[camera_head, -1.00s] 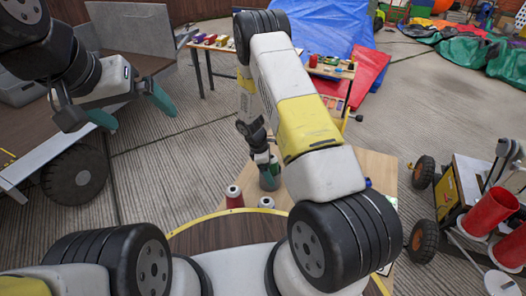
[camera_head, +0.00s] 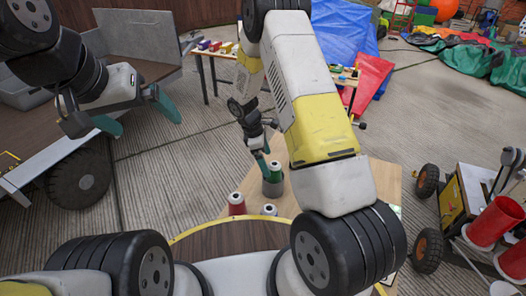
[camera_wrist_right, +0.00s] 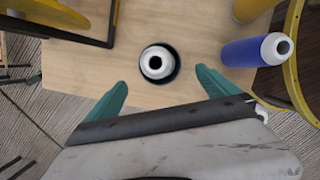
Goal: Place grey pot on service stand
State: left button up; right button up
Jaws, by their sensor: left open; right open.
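My left gripper (camera_head: 148,126) is open and empty over the floor at the left. I cannot tell which thing is the service stand.
A red pot (camera_head: 236,204) and another white-capped pot (camera_head: 269,210) stand close by. A blue pot (camera_wrist_right: 255,50) is at the right in the wrist view. A wheeled cart with red cylinders (camera_head: 492,222) is at the right. A flatbed trailer (camera_head: 60,150) is at the left.

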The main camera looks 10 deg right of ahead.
jog(key=shift+v, duration=0.9)
jog(key=s+d+r+m+t+y, duration=0.15)
jog(key=s+r+m, duration=0.25)
jog(key=r, duration=0.8)
jog(key=s+r+m+t+y, duration=0.15)
jog(key=s+r+m, duration=0.25)
jog(key=r, duration=0.8)
jog(key=s+r+m+t+y, duration=0.1)
jog(key=s+r+m+t, duration=0.1)
jog(key=s+r, duration=0.3)
jog(key=s+r+m+t+y, duration=0.1)
jog(key=s+r+m, duration=0.4)
jog(key=s, duration=0.7)
jog(key=shift+r+t+y, duration=0.3)
jog(key=shift+r+t, duration=0.1)
jog(key=shift+r, duration=0.35)
jog(key=shift+a, duration=0.15)
jog(key=shift+c, duration=0.2)
